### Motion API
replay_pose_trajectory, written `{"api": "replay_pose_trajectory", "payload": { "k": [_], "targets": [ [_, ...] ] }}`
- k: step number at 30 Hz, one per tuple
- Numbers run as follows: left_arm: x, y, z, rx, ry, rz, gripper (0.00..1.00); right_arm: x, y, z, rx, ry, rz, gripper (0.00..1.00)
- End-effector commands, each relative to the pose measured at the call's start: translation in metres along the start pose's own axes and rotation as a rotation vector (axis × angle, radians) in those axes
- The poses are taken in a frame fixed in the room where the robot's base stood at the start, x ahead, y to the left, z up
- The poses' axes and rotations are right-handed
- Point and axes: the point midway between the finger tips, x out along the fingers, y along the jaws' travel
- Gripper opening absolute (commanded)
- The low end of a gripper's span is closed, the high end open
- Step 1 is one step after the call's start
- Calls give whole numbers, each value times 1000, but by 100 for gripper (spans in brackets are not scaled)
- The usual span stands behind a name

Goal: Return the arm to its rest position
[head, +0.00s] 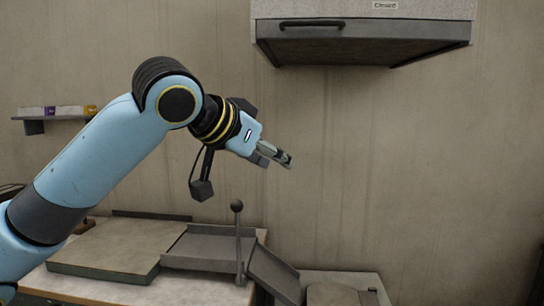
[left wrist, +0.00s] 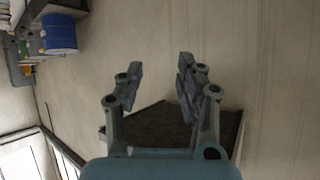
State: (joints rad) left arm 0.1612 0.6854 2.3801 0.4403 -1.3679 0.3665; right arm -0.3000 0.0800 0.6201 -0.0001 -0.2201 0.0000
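My left arm comes in from the left in the head view, and its gripper (head: 284,158) is raised in the air in front of the wall, above the counter. In the left wrist view the two fingers of this gripper (left wrist: 158,88) stand apart with nothing between them. My right gripper is not in view.
A range hood (head: 360,45) hangs on the wall at upper right. Below are a counter with a flat board (head: 105,248), a grey tray (head: 205,248) and an upright ball-topped lever (head: 238,235). A small shelf (head: 50,118) is at left. A blue drum (left wrist: 58,34) shows in the wrist view.

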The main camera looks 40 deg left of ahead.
Motion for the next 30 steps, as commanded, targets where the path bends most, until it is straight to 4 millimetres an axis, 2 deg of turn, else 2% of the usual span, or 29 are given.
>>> {"api": "replay_pose_trajectory", "payload": {
  "k": [11, 14, 17, 20, 24, 26, 27, 29, 30],
  "targets": [
    [0, 0, 0, 0, 0, 0, 36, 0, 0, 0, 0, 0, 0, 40],
    [6, 3, 15, -5, -16, 6, 36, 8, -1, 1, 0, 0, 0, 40],
    [25, 12, 58, -45, -69, 26, 36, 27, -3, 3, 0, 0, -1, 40],
    [62, 9, 122, -121, -179, 18, 36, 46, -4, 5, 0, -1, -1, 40],
    [118, 2, 228, -229, -328, -13, 36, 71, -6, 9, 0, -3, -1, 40],
    [138, 0, 275, -263, -384, -29, 36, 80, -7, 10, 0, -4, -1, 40],
    [149, -1, 307, -282, -420, -39, 36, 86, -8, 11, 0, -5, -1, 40],
    [164, -1, 355, -306, -473, -56, 36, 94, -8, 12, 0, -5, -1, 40],
    [171, 0, 388, -321, -507, -66, 36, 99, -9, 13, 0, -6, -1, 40]
  ]
}}
